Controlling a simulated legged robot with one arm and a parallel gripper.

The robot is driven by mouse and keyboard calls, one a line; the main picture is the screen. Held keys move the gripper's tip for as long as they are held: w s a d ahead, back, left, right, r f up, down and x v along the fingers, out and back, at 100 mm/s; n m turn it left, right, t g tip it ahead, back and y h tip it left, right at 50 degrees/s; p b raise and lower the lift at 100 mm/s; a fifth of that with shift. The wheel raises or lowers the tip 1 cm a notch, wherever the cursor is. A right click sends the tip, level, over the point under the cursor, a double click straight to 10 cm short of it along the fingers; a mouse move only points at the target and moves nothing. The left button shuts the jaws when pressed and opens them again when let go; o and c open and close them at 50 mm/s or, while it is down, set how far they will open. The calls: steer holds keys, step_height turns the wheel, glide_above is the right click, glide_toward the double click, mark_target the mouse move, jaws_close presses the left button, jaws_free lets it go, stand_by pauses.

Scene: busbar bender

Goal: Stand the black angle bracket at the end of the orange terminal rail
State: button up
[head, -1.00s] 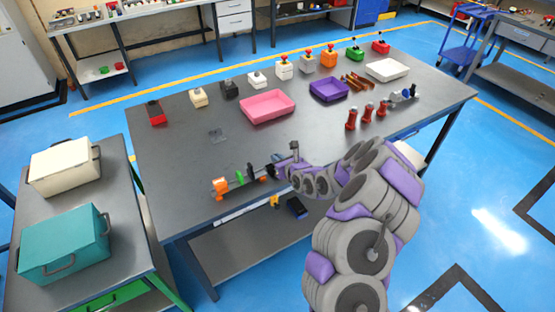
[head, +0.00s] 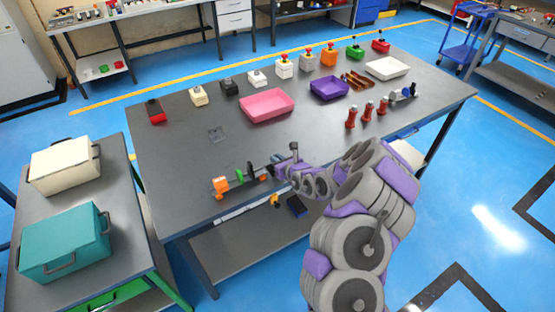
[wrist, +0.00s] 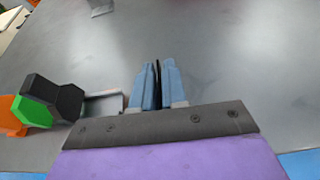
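The terminal rail (head: 228,184) lies near the front edge of the table, with an orange block (head: 220,187) at its left end. A green block (head: 240,176) and a black block (head: 251,169) stand along it. In the wrist view the black block (wrist: 68,101) and green block (wrist: 30,111) are at the left, with a bare pale rail end (wrist: 105,97) beside my fingers. My gripper (wrist: 158,82) has its blue fingers nearly together around a thin dark piece, seemingly the black angle bracket (wrist: 157,84), mostly hidden. My gripper (head: 274,163) is just right of the rail.
The grey table (head: 185,165) is clear behind the rail, except for a small grey piece (head: 216,134). A pink tray (head: 267,106), a purple tray (head: 328,88) and several switch boxes stand farther back.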

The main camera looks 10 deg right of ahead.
steer(key=o, duration=0.4)
steer(key=p+v, duration=0.6)
steer(key=v, duration=1.1)
steer(key=shift+s+d+r, duration=0.1)
